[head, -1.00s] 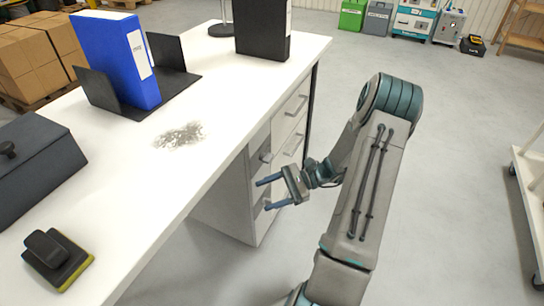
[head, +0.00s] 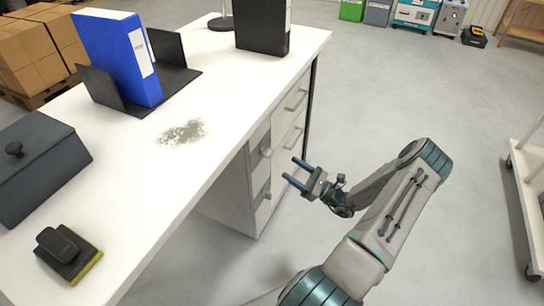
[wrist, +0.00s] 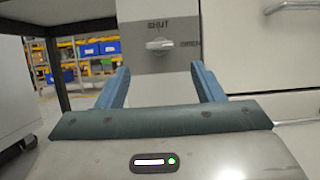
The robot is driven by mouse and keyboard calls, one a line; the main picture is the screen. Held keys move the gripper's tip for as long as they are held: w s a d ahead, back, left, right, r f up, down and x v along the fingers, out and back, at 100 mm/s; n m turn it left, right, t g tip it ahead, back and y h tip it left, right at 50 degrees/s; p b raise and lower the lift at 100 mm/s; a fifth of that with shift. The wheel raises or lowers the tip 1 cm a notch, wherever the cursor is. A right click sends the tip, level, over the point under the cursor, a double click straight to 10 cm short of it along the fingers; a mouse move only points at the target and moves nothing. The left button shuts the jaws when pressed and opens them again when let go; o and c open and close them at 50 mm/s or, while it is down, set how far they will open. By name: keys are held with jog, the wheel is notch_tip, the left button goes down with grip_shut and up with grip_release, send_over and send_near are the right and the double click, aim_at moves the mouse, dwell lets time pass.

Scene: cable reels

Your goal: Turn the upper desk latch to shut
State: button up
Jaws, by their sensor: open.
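The upper desk latch (head: 266,152) is a small light knob on a grey panel at the desk's near end. In the wrist view a latch (wrist: 160,44) sits straight ahead, its handle lying about level. The word SHUT is printed above it, and a partly legible word is at its right. A lower latch (head: 267,196) shows beneath the upper one in the head view. My gripper (head: 288,168) is open and empty, its blue fingers pointing at the panel. In the wrist view the latch appears between the fingers (wrist: 160,72), which look clear of it.
The white desk (head: 215,150) has drawers with bar handles (head: 294,138) beside the latch panel.

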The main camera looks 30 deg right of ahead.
aim_at(266, 152)
jog(key=b+x, duration=0.1)
jog(key=x, duration=0.8)
jog(key=c, duration=1)
